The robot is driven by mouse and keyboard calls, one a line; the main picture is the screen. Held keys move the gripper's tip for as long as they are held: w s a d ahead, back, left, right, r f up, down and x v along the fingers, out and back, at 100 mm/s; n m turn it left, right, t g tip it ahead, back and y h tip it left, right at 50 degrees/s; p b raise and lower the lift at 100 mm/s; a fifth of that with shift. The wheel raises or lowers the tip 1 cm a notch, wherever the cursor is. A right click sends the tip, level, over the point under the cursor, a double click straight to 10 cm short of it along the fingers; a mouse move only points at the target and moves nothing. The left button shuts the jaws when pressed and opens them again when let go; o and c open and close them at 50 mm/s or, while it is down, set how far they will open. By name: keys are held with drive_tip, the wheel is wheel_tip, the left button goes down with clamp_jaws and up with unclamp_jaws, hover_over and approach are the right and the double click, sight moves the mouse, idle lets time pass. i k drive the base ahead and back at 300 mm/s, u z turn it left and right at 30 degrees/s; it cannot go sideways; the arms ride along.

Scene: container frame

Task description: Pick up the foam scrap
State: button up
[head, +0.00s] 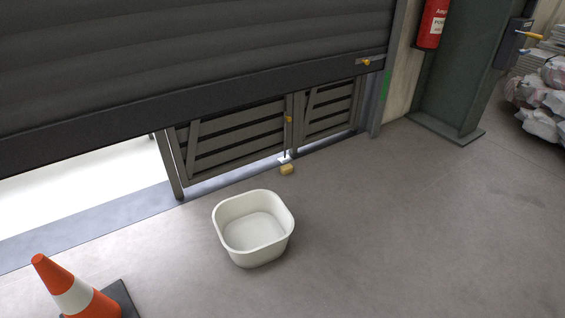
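A small yellow-tan block, which looks like the foam scrap (287,169), lies on the floor close to the slatted gate, just in front of the threshold strip. A small white piece lies right behind it at the foot of the gate; I cannot tell what it is. An empty white tub (253,232) with rounded corners stands on the floor in front of the scrap, a little to its left. The scrap and the tub are apart. My gripper does not show in this view.
The grey slatted gate (240,138) stands behind the scrap, under a partly raised dark shutter (200,60). An orange and white cone (72,295) stands at the lower left. A green column (460,75) and bagged material (545,100) are at right. The right floor is clear.

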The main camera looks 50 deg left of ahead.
sight(287, 168)
drive_tip(key=u, duration=0.3)
drive_tip(key=i, duration=1.85)
drive_tip(key=u, duration=1.15)
drive_tip(key=i, duration=1.05)
drive_tip(key=u, duration=1.75)
drive_tip(key=i, duration=0.6)
drive_tip(key=u, duration=0.55)
